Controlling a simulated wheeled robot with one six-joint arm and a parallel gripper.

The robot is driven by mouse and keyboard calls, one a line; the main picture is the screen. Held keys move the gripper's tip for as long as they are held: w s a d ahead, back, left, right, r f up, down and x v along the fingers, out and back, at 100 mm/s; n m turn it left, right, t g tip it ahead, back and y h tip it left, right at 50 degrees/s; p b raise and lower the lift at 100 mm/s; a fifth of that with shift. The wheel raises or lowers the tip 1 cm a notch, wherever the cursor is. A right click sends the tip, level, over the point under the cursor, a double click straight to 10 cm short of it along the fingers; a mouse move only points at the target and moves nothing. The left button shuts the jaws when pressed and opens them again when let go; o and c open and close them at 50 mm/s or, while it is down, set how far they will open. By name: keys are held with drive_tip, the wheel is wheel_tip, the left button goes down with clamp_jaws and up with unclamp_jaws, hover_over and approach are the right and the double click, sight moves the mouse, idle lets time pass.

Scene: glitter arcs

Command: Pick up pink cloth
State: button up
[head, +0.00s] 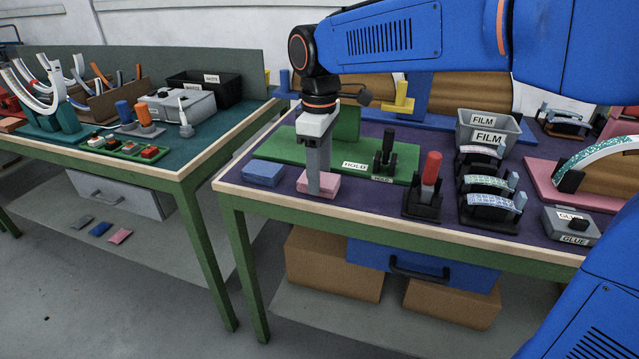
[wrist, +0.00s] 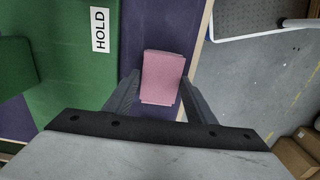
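The pink cloth (head: 331,187) is a folded, block-like pad on the purple top of the right-hand table, near its front edge. My gripper (head: 316,190) points down at it, with its fingers low at the cloth. In the wrist view the pink cloth (wrist: 163,72) lies between the two fingers of my gripper (wrist: 160,84), one on each side. The fingers are spread apart; I cannot tell whether either touches the cloth. In the head view the fingers hide part of the cloth.
A blue folded cloth (head: 263,173) lies just left. Behind is a green board (head: 290,150) marked HOLD. A black stand with a red handle (head: 431,168) is to the right, then arc racks (head: 490,198) and a grey FILM bin (head: 488,130). Another pink pad (head: 120,236) lies under the left table.

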drive_tip(key=c, duration=0.5)
drive_tip(key=shift+r, duration=0.15)
wheel_tip(320, 180, up, 10)
drive_tip(key=shift+f, duration=0.15)
drive_tip(key=shift+o, duration=0.3)
